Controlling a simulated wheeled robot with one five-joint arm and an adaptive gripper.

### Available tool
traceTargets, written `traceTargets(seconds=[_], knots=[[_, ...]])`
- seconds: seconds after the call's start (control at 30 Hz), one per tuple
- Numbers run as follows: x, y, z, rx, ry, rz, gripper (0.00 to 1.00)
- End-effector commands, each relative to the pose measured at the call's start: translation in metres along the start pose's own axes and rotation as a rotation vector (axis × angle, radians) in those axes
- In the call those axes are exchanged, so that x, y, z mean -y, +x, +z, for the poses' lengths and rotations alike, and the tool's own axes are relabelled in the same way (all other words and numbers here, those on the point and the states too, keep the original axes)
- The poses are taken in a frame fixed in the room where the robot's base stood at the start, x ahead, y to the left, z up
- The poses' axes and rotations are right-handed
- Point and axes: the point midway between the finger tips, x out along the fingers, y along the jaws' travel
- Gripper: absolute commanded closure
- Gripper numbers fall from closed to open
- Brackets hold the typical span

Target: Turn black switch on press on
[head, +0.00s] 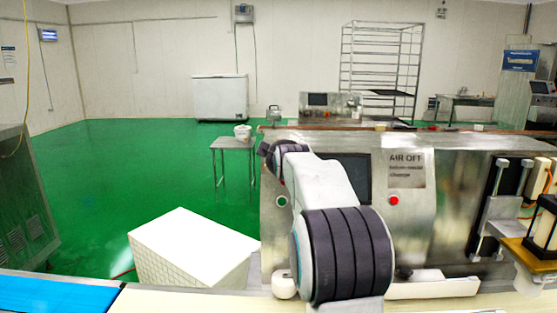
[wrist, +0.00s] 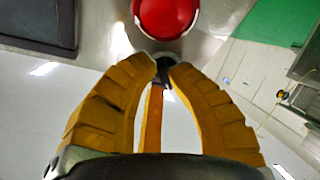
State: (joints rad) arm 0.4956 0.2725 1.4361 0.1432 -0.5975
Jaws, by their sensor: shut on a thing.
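In the wrist view the two yellow ribbed fingers of my gripper (wrist: 164,68) come together at their tips around a small black switch (wrist: 163,60). The switch sits on the pale metal panel, just below a large red button (wrist: 165,15). The fingertips hide part of the switch, so its turned position cannot be told. In the head view the press (head: 440,190) is a wide metal machine, and my arm stands in front of it and hides my gripper.
Open green floor (head: 130,165) lies behind.

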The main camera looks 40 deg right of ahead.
Motion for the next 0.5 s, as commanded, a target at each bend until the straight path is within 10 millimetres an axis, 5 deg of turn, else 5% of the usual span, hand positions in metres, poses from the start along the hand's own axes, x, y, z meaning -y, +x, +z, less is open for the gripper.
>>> traceTargets(seconds=[0.1, 0.13, 0.4, 0.5], knots=[[0.0006, 0.0011, 0.0033, 0.008, 0.000, -0.003, 1.00], [0.0005, 0.0011, 0.0034, 0.008, 0.000, -0.003, 0.82], [0.0001, 0.0007, 0.0019, 0.004, -0.001, -0.001, 0.58], [0.0001, 0.0005, 0.0015, 0.004, -0.001, -0.001, 0.58]])
